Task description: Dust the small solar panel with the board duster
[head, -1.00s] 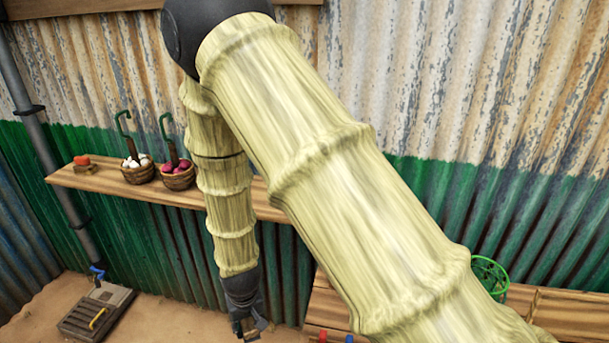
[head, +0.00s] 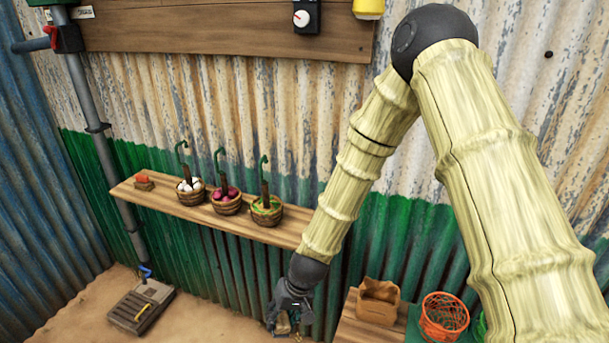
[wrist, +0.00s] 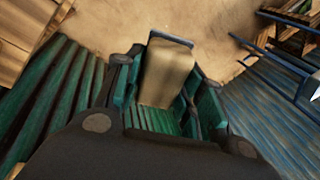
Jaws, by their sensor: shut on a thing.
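My gripper (head: 284,322) hangs low in front of the green corrugated wall, below the right end of the wall shelf. It is shut on a pale tan block, which I take to be the board duster (head: 283,326). In the wrist view the duster (wrist: 167,72) sits between the green-padded fingers of my gripper (wrist: 168,84), with a dark strip at its far end. The fingers hide part of its sides. I cannot make out the small solar panel in either view.
A wall shelf (head: 160,194) carries several small items, including baskets with green hooks. A grey box with a yellow handle (head: 141,306) lies on the sandy floor at left.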

